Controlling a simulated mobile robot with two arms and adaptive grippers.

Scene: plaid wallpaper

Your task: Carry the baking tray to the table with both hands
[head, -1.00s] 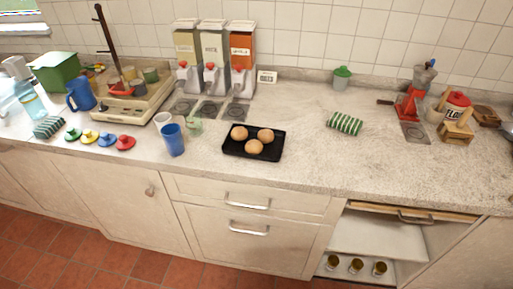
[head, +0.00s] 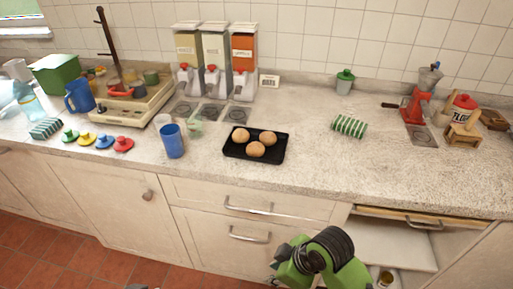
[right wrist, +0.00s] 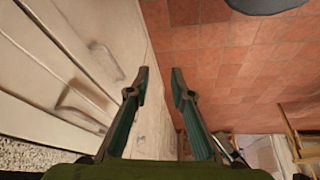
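The black baking tray (head: 230,151) lies flat on the stone counter near its front edge in the head view. Three round brown buns (head: 254,149) sit on it. My right arm, green with a black ribbed part, comes in at the bottom of the head view, in front of the drawers and below the tray. In the right wrist view my right gripper (right wrist: 160,76) is open and empty, with cabinet fronts to its left and red floor tiles to its right. It is apart from the tray. My left gripper is not in view. I cannot make out a table.
A blue cup (head: 172,142) and a clear green-tinted glass (head: 195,125) stand left of the tray. Dispensers (head: 215,60) stand behind it. A green-striped cloth (head: 349,127) lies to its right with free counter between. A lower compartment (head: 395,245) stands open at bottom right.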

